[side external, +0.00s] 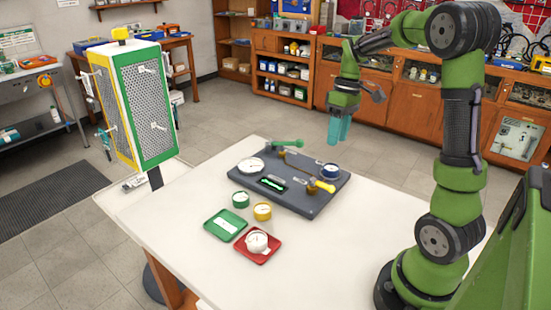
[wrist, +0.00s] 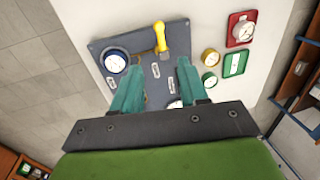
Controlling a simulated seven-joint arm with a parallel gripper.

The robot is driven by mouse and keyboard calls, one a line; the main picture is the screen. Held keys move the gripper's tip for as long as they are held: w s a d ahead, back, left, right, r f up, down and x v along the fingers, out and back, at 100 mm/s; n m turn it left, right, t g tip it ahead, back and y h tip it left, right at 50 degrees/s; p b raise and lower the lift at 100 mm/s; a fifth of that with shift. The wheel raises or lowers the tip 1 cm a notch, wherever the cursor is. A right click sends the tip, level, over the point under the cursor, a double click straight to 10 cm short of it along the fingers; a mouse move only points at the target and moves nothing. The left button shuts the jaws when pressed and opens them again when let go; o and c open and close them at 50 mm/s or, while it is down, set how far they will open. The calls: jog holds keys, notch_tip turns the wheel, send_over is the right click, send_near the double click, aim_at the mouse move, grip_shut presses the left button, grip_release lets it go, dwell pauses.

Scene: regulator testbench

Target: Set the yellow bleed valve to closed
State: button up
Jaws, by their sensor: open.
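The yellow bleed valve handle (side external: 322,185) is on the right front part of the dark grey panel (side external: 304,203), which lies on the white table. In the wrist view the yellow handle (wrist: 160,37) points roughly up the picture from a brass-coloured body, beyond my fingertips. My gripper (side external: 339,143) is above the panel's back right side, its teal fingers pointing down, apart from the valve. In the wrist view my gripper (wrist: 159,70) is open, with nothing held between the fingers. The fingers and palm hide part of the panel there.
The panel also bears a green handle (side external: 287,143), a white gauge (side external: 251,164) and a blue-rimmed gauge (side external: 329,171). In front are loose green (side external: 240,200) and yellow (side external: 262,211) gauges, a green tray (side external: 213,235) and a red tray (side external: 266,257) holding a gauge.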

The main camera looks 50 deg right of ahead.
aim_at(323, 185)
jog(key=a+f, duration=0.1)
jog(key=f, duration=0.7)
jog(key=a+f, duration=0.1)
jog(key=f, duration=0.4)
jog(key=shift+a+f, duration=0.1)
jog(key=shift+a, duration=0.25)
jog(key=shift+c, duration=0.2)
grip_shut()
